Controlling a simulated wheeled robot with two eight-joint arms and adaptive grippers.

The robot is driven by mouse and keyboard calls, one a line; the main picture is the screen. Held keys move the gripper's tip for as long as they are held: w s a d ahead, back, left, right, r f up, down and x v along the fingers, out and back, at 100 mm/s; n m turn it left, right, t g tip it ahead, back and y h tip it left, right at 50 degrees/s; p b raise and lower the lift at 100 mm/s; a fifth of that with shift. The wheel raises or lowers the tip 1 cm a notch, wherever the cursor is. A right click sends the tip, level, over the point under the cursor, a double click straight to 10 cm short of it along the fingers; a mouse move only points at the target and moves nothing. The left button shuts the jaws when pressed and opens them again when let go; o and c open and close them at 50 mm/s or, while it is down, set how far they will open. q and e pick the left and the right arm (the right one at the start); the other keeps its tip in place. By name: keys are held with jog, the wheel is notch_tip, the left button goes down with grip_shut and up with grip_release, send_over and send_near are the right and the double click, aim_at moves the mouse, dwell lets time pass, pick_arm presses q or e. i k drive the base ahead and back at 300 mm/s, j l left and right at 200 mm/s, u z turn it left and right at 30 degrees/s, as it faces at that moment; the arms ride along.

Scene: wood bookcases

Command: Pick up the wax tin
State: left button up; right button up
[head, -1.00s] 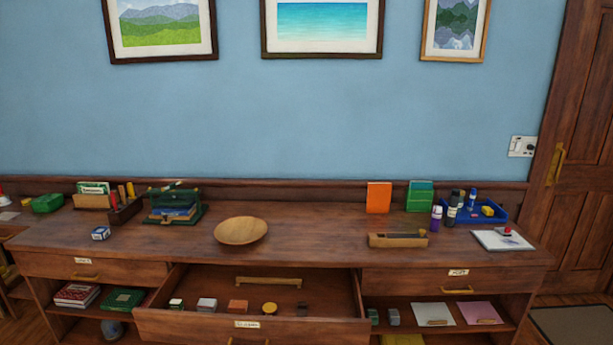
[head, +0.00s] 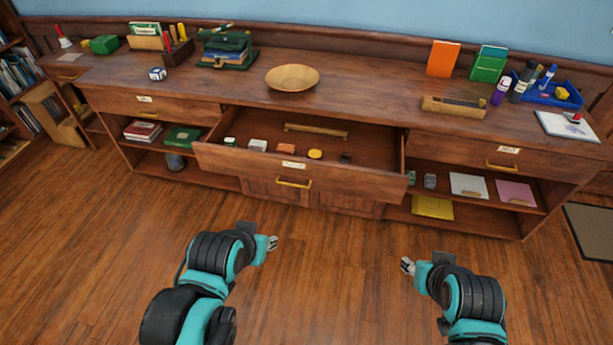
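A small round yellow-gold tin (head: 315,154), which looks like the wax tin, lies in the open middle drawer (head: 240,160) of the wooden cabinet, near its front panel. An orange block (head: 286,149) is to its left and a small dark item (head: 345,157) to its right. My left gripper (head: 273,243) is over the floor in front of the drawer, well short of the tin. My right gripper (head: 406,266) is also over the floor, farther right. Both are small in view, and their finger opening is unclear. Neither touches anything visible.
The drawer also holds white boxes (head: 257,145) and a long wooden piece (head: 316,131). A wooden bowl (head: 292,78) sits on the cabinet top above it. Open shelves flank the drawer. The floor (head: 330,290) in front is clear.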

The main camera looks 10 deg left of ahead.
aim_at(313, 155)
jog(key=i+j, duration=0.9)
jog(key=i+l+z, duration=0.05)
jog(key=i, duration=0.05)
